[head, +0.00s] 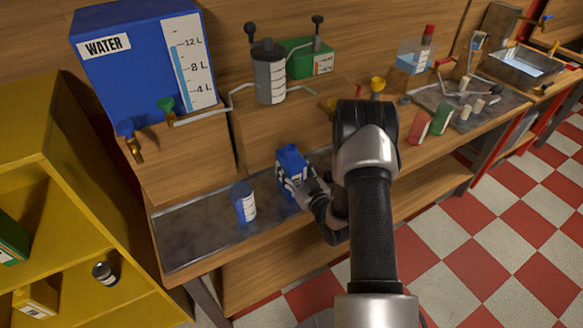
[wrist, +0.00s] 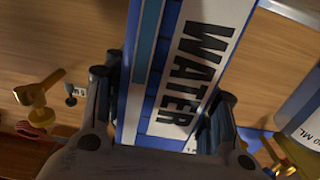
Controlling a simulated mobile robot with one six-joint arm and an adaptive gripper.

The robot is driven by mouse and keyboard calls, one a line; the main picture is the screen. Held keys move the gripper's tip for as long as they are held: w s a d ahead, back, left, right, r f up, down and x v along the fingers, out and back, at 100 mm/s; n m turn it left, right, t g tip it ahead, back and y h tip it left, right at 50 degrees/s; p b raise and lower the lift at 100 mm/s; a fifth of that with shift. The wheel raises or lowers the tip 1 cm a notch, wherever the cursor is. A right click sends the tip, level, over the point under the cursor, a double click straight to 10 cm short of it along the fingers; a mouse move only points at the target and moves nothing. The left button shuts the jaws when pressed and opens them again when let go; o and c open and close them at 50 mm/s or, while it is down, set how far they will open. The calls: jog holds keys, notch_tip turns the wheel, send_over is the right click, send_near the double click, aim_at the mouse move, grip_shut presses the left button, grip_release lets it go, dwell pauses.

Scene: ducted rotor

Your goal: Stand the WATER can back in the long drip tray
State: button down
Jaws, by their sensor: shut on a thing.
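The can looks about upright. The long drip tray (head: 185,235) is a flat grey metal strip on the low front bench. The can shows over the tray's right part; its base is hidden by my gripper, so I cannot tell whether it touches the tray.
A blue cup (head: 244,203) with a white label stands on the tray, left of the can. A blue WATER tank (head: 140,60) with brass taps stands on the wooden step behind. The tray's left end is bare. A yellow shelf (head: 60,170) is at left.

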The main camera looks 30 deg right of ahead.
jog(key=shift+f, duration=0.15)
jog(key=c, duration=1)
grip_release()
jog(key=o, duration=0.4)
jog(key=shift+f, duration=0.1)
jog(key=shift+s, duration=0.1)
jog(key=s, duration=1.1)
jog(key=shift+s+d, duration=0.15)
jog(key=shift+s, duration=0.25)
